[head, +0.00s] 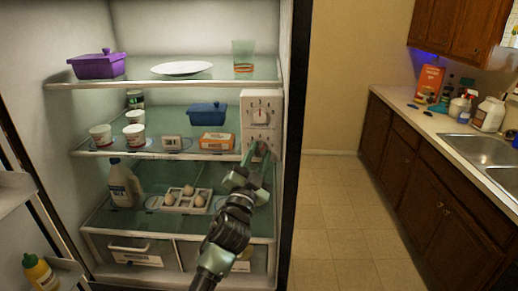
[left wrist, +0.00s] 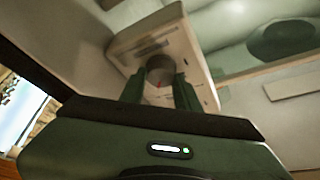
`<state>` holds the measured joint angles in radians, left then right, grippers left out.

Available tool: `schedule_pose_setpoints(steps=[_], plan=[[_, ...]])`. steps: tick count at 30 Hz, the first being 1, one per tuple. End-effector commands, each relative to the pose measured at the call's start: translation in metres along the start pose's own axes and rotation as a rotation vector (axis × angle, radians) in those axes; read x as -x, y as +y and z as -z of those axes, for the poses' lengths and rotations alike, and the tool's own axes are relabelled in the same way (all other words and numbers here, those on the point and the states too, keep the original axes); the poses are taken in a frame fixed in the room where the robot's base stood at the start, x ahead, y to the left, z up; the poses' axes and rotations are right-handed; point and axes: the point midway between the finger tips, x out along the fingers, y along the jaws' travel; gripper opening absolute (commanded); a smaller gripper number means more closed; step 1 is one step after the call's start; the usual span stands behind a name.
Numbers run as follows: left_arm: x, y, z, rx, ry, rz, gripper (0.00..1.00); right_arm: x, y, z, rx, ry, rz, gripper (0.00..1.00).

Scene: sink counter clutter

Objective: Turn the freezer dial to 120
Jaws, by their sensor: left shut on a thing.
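A white control panel (head: 248,128) stands at the right side of the fridge's middle shelf, with an upper dial (head: 260,115) and a lower dial. Labels on the panel are too small to read, so I cannot tell which dial is the freezer one. My left gripper (head: 258,157) reaches up to the lower dial and is shut on it, hiding most of it. In the left wrist view, the round grey dial (left wrist: 160,66) sits between the fingers of the left gripper (left wrist: 160,88), with a small red mark on it. My right gripper is not in view.
The middle shelf holds a blue lidded dish (head: 207,114), an orange box (head: 216,141) and several cups. Below are an egg tray (head: 186,203) and a milk jug (head: 122,184). The fridge's right wall is close beside the panel. Open floor (head: 340,215) lies to the right.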

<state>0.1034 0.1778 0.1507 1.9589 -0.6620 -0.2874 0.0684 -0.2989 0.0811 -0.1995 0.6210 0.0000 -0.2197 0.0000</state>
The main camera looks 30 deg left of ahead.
Motion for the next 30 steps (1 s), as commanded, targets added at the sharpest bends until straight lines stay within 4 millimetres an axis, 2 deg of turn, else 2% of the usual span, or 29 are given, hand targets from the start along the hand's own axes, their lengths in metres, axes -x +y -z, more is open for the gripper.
schedule_pose_setpoints(steps=[4,18,19,21,30], plan=[[-0.0002,-0.0006,-0.0016,-0.036,-0.006,-0.015,0.00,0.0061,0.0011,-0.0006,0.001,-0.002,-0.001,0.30],[0.0003,0.0003,-0.0027,-0.049,-0.006,-0.020,0.00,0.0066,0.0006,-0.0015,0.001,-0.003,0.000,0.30],[0.0003,0.0003,-0.0027,-0.049,-0.006,-0.020,0.35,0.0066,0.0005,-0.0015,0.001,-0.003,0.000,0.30],[0.0003,0.0002,-0.0024,-0.049,-0.005,-0.020,0.54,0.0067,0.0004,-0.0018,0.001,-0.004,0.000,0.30],[0.0006,0.0000,-0.0010,-0.047,-0.002,-0.019,0.54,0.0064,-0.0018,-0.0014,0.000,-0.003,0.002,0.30]])
